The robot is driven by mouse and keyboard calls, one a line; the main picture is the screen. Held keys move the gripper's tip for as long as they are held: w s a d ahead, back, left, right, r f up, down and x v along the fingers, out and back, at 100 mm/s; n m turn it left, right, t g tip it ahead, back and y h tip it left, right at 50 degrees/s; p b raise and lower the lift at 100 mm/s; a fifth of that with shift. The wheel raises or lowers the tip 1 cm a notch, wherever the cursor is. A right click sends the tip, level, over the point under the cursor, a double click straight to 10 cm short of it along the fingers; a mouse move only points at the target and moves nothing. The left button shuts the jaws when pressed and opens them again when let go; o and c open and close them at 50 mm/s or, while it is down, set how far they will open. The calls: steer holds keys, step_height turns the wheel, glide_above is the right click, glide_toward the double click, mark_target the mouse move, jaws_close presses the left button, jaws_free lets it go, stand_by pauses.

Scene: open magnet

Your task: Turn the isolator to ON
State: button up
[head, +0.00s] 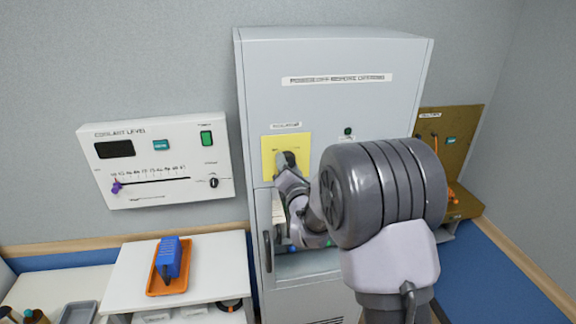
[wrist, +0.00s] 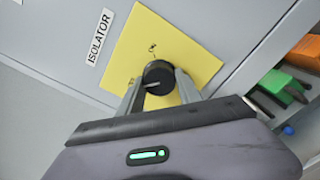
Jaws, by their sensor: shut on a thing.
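The isolator is a dark rotary knob (wrist: 158,76) on a yellow plate (head: 270,154) on the front of the grey cabinet. In the wrist view the yellow plate (wrist: 190,52) lies beside a label reading ISOLATOR. My gripper (wrist: 160,88) is shut on the knob, with one finger on each side of it. In the head view my gripper (head: 286,165) is at the plate and hides most of the knob. A pale line shows on the knob's face. The ON and OFF marks are too small or hidden to read.
A coolant level panel (head: 155,160) hangs on the wall left of the cabinet (head: 335,58). A blue device (head: 168,258) sits in an orange tray on a white stand. An open bay with green and orange items (wrist: 275,85) lies right of the plate in the wrist view.

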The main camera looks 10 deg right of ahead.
steer(key=shift+f+b, duration=0.1)
steer(key=shift+b, duration=0.3)
steer(key=shift+r+m+b, duration=0.2)
steer(key=shift+m+b, duration=8.7)
steer(key=shift+b, duration=4.75)
steer(key=o, duration=1.4)
steer(key=shift+c, duration=0.2)
